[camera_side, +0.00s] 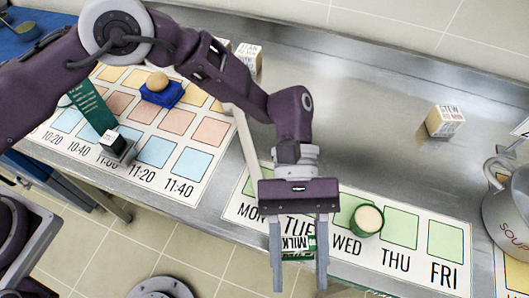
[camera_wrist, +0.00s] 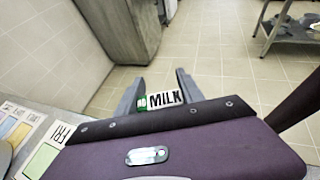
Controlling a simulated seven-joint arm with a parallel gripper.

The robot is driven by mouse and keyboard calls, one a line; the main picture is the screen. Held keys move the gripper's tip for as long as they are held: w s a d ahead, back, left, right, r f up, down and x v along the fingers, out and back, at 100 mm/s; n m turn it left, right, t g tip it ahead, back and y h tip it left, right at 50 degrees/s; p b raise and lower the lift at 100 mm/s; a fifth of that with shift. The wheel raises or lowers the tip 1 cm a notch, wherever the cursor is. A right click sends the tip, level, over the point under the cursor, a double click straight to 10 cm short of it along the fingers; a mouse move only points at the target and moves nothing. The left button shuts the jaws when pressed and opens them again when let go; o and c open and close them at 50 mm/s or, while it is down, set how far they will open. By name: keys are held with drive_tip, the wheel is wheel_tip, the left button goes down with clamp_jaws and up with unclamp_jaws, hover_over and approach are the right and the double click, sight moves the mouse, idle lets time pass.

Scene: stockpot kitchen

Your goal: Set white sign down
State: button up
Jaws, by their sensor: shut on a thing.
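My gripper (camera_side: 298,262) hangs over the front edge of the weekday mat, its fingers shut on a small white piece lettered MILK (camera_side: 297,244) with green parts. I take this piece for the white sign. It also shows between the fingers in the wrist view (camera_wrist: 165,99), with a green end at its left. Its lower part is hard to see, and I cannot tell its height above the counter. The weekday mat (camera_side: 373,262) has MON to FRI cells. A thin white upright strip (camera_side: 243,145) shows behind my gripper; what it is stays unclear.
A green-sided round container (camera_side: 367,220) stands by WED. A green sign (camera_side: 91,107), a dark block with a pale face (camera_side: 114,143) and a blue holder with a round tan thing (camera_side: 161,92) are on the time mat (camera_side: 190,165). A STEW box (camera_side: 445,121) and soup pot (camera_side: 508,210) stand right.

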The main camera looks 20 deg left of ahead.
drive_tip(key=w+d+r+n+t+h, duration=0.1)
drive_tip(key=w+d+n+t+h, duration=0.25)
drive_tip(key=w, duration=0.35)
drive_tip(key=w+d+r+n+t+h, duration=0.1)
drive_tip(key=w+d+n+t+h, duration=0.25)
drive_tip(key=w, duration=0.35)
drive_tip(key=n+t+h, duration=0.2)
drive_tip(key=n+t, duration=0.3)
drive_tip(key=n, duration=0.1)
hover_over(355, 174)
drive_tip(key=shift+n+t, duration=0.3)
wheel_tip(355, 174, down, 10)
drive_tip(key=shift+w+a+f, duration=0.1)
drive_tip(key=shift+f, duration=0.05)
drive_tip(key=o, duration=1.3)
drive_tip(key=shift+f, duration=0.1)
drive_tip(key=shift+o, duration=0.2)
